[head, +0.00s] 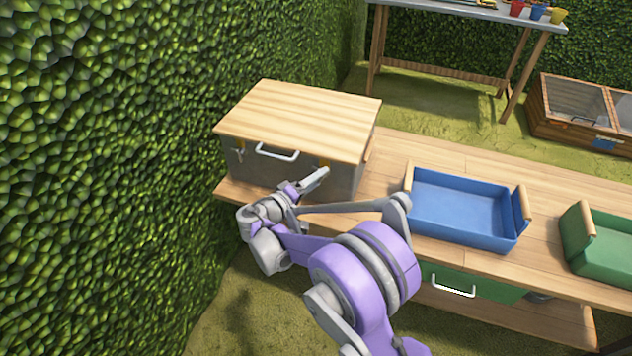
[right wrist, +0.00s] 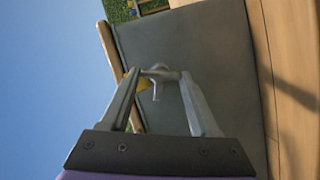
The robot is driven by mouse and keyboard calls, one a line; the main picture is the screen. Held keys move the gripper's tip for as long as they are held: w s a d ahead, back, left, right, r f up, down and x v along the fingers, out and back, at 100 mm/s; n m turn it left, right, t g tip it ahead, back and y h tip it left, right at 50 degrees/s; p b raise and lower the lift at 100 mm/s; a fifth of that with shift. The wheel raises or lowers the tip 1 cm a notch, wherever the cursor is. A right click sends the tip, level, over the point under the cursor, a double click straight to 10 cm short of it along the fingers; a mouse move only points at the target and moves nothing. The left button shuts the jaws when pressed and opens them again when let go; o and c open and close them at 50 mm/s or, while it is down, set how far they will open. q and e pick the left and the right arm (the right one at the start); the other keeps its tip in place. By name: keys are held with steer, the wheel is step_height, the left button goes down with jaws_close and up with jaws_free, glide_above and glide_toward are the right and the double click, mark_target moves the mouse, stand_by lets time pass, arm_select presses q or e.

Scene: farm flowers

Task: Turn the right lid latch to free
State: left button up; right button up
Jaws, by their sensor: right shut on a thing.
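A grey box (head: 290,176) with a pale wooden lid (head: 300,115) stands at the left end of the bench; the lid lies shut. The right lid latch (head: 324,163), with a yellow plate, is on the box's front near the right corner, largely hidden by my gripper. My right gripper (head: 322,174) is at this latch, shut on it. In the right wrist view, the fingertips (right wrist: 163,74) meet around a small metal piece against the box wall, with yellow behind. The left lid latch (head: 239,155) is on the front's left side. My left gripper is out of view.
A white handle (head: 277,152) sits between the latches. A blue tray (head: 460,207) and a green tray (head: 605,240) stand on the wooden bench (head: 390,165) to the right. A hedge (head: 100,150) closes off the left side. Bench surface shows bare between box and blue tray.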

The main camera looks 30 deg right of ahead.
steer(key=shift+f+n+h+b, duration=0.15)
steer(key=shift+n+h+b, duration=0.3)
steer(key=shift+n, duration=0.5)
steer(key=shift+f+n+h+b, duration=0.1)
steer(key=shift+n+h+b, duration=0.3)
steer(key=shift+n, duration=0.55)
steer(key=o, duration=1.4)
steer(key=shift+c, duration=0.2)
steer(key=shift+a, duration=0.1)
steer(key=v, duration=1)
steer(key=shift+s+a+p, duration=0.2)
steer(key=shift+a+p, duration=0.15)
steer(key=shift+p, duration=0.1)
